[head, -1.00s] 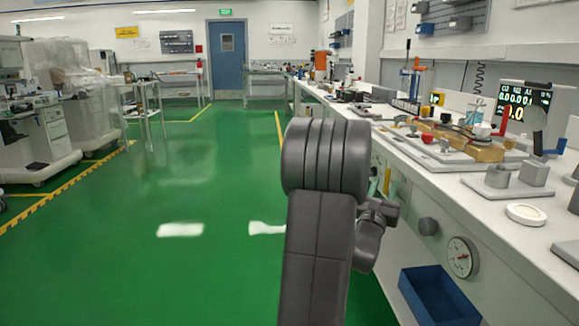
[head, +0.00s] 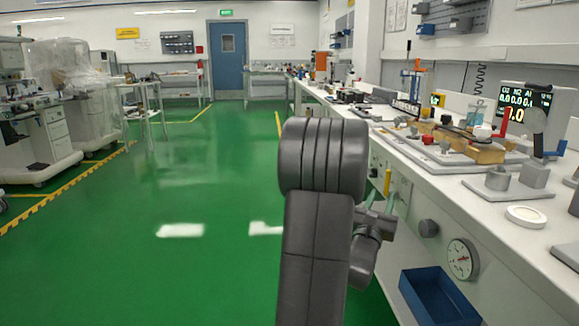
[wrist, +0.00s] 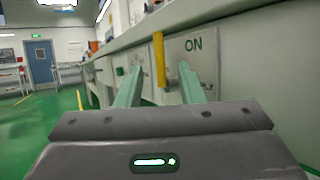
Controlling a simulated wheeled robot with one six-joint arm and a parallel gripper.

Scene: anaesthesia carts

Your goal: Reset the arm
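My arm stands in the middle of the head view, its dark grey links in front of the bench's left side. My gripper (head: 381,194) is partly hidden behind the arm, low beside the bench front. In the wrist view my gripper (wrist: 160,78) shows two pale green fingers spread apart with nothing held between them. A yellow upright lever (wrist: 159,60) on the bench's front panel shows between the fingers in the picture, next to the label "ON". The lever (head: 387,181) also shows just above the gripper in the head view.
The long white bench (head: 455,195) runs along the right, with instruments and a monitor (head: 522,110) on top. A gauge (head: 462,259) and a blue bin (head: 438,297) are on its front side. Carts (head: 40,130) stand at left. Green floor (head: 150,270) is clear between.

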